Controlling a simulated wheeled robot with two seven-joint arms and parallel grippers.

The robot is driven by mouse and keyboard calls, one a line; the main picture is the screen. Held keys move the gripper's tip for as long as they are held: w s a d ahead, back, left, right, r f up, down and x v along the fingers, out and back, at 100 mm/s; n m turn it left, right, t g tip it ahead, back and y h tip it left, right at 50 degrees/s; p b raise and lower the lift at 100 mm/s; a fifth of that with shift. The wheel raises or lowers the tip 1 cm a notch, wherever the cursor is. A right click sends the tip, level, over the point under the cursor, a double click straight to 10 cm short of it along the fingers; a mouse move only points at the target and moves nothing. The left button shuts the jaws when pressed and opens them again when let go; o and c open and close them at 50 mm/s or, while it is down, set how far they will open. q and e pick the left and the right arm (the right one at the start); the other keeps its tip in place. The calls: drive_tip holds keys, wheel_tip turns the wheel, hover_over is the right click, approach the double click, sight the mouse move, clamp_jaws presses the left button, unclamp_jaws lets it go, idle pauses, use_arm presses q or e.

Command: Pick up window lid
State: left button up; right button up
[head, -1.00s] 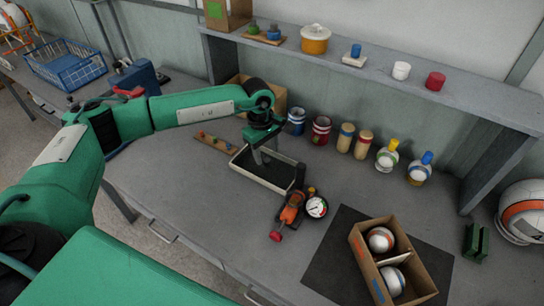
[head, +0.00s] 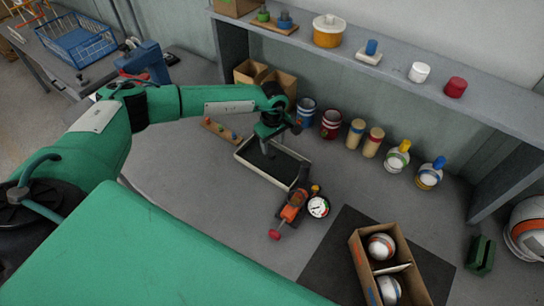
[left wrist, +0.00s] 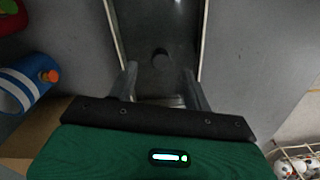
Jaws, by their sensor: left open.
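A flat rectangular piece with a pale rim and a dark middle (head: 286,169) lies on the grey table in the head view; it looks like the window lid, though I cannot tell lid from tray. In the left wrist view its dark panel (left wrist: 160,25) runs away from my gripper, with a small round dark knob on it. My left gripper (head: 268,151) points down over this piece. In the left wrist view the fingers of my left gripper (left wrist: 160,78) are apart on either side, just short of the knob, holding nothing. My right gripper is not in view.
An orange device with a gauge (head: 318,207) stands just right of the rim. A peg strip (head: 221,131) lies to the left. Cans, cylinders and flasks (head: 397,160) line the back. A cardboard box with balls (head: 415,268) sits on a dark mat at front right.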

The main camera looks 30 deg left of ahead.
sight(272, 153)
use_arm(q)
drive_tip(key=shift+s+f+p, duration=0.1)
drive_tip(key=shift+f+p, duration=0.6)
drive_tip(key=shift+p, duration=0.05)
wheel_tip(272, 153, down, 2)
drive_tip(key=shift+a+f+p, duration=0.1)
drive_tip(key=shift+f+p, duration=0.1)
drive_tip(key=shift+p, duration=0.3)
drive_tip(key=shift+f, duration=0.65)
drive_tip(key=c, duration=1.1)
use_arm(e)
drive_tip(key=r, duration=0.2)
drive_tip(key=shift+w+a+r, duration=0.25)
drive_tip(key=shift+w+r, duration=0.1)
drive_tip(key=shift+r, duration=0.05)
